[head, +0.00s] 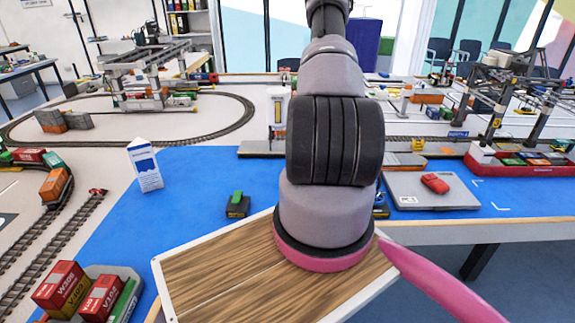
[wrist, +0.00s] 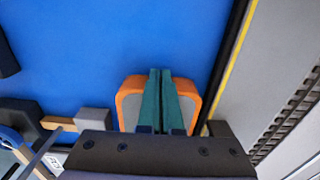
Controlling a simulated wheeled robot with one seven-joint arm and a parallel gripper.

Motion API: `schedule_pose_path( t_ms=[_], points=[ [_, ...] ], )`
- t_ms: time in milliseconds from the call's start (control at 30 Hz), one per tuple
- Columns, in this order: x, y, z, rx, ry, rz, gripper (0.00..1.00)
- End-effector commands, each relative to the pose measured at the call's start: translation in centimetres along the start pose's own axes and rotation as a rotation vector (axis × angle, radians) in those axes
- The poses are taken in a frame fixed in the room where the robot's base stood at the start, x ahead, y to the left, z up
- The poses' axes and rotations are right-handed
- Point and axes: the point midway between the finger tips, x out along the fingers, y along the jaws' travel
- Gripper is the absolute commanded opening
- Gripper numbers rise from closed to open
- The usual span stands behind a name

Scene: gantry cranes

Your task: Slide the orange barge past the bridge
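In the wrist view, the orange barge (wrist: 128,88) lies on the blue water surface, with an orange rim around a grey deck. My gripper (wrist: 160,72) has its two teal fingers close together over the middle of the barge, with only a thin gap between the tips. I see nothing held between them. I cannot tell whether the fingers touch the deck. The near end of the barge is hidden behind the gripper body. In the head view, my arm hides the gripper and the barge. I cannot clearly make out the bridge in either view.
A grey quay with a yellow edge line (wrist: 232,78) runs close to the barge's right side. Dark, tan and grey parts (wrist: 92,120) stand to its left. In the head view, a small dark boat with a green top (head: 237,206) and a white-blue carton (head: 145,165) sit left of my arm.

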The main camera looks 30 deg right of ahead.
Motion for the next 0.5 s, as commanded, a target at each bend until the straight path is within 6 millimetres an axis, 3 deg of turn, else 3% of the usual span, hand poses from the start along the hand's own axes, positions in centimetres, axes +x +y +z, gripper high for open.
schedule_pose_path(
  t_ms=[500],
  points=[
    [0.0, 0.1, -2.8, 0.002, 0.001, 0.001, 0.0]
  ],
)
